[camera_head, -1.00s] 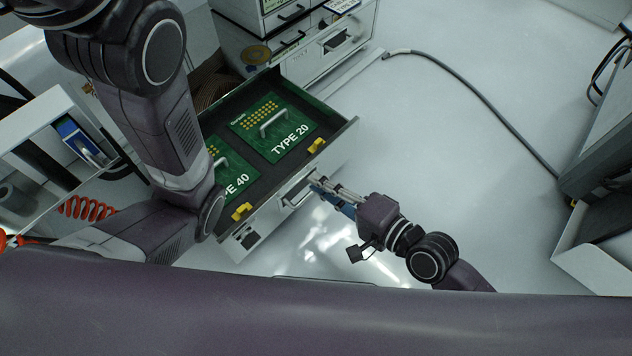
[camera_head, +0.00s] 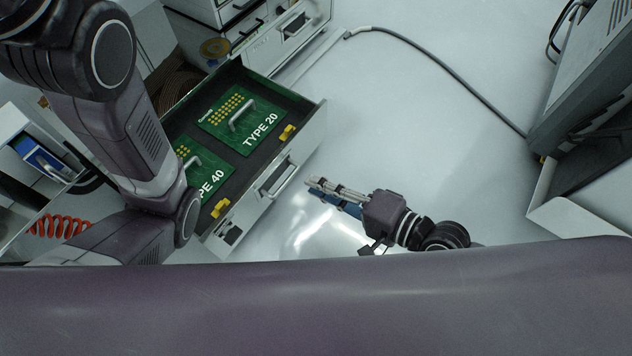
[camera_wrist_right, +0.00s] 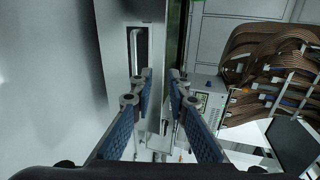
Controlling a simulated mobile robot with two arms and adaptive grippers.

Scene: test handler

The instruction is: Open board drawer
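The board drawer (camera_head: 314,127) stands pulled out, showing a green TYPE 20 board (camera_head: 240,119) and a green TYPE 40 board (camera_head: 201,172) inside, each with a metal handle. Its front handle (camera_head: 283,181) faces my right gripper (camera_head: 311,190), which is to the right of it and apart from it.
Open floor lies right of the drawer, with a grey cable (camera_head: 447,70) across it. A grey cabinet (camera_head: 590,90) stands at the right. Closed drawers (camera_head: 295,22) are at the back. A red coiled hose (camera_head: 60,226) is at the left. The wrist view shows brown ribbon cables (camera_wrist_right: 270,65).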

